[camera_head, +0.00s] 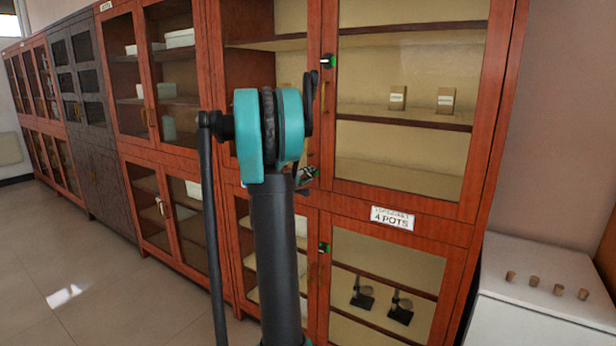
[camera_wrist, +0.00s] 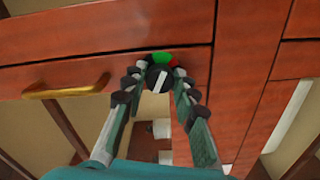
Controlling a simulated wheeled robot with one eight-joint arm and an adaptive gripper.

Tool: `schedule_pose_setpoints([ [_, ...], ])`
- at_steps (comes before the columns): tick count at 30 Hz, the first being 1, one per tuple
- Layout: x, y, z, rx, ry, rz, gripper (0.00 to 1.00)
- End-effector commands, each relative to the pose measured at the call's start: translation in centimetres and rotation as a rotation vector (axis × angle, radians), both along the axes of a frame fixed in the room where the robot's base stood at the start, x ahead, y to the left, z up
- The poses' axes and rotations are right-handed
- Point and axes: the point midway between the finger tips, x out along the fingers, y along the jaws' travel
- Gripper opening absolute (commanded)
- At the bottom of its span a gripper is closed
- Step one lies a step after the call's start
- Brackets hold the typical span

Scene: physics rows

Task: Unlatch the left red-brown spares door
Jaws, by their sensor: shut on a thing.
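A red-brown cabinet with glazed doors (camera_head: 316,110) stands in front of me. In the wrist view a round black latch knob (camera_wrist: 153,73) with a white pointer line sits on a red-brown door frame (camera_wrist: 185,30). A green patch shows above the knob and red at its right. My gripper (camera_wrist: 158,80) has its two fingers closed around the knob. In the head view my gripper (camera_head: 306,177) is at the cabinet's middle, largely hidden behind my arm. I cannot read which door is the spares door.
A brass handle (camera_wrist: 68,88) lies left of the knob. Other green-marked latches show above (camera_head: 328,61) and below (camera_head: 323,248) my gripper. A "4 POTS" label (camera_head: 392,218) is on the right. A white counter (camera_head: 535,275) stands at right; the floor (camera_head: 65,270) at left is clear.

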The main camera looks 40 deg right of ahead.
Motion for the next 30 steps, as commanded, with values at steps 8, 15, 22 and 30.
schedule_pose_setpoints([
  [8,0.04,0.03,0.01,-0.090,0.218,0.001,0.00],
  [15,0.03,0.04,0.02,-0.145,0.352,0.001,0.00],
  [22,0.04,0.04,0.03,-0.173,0.420,0.001,0.00],
  [30,0.04,0.04,0.03,-0.182,0.442,0.001,0.00],
])
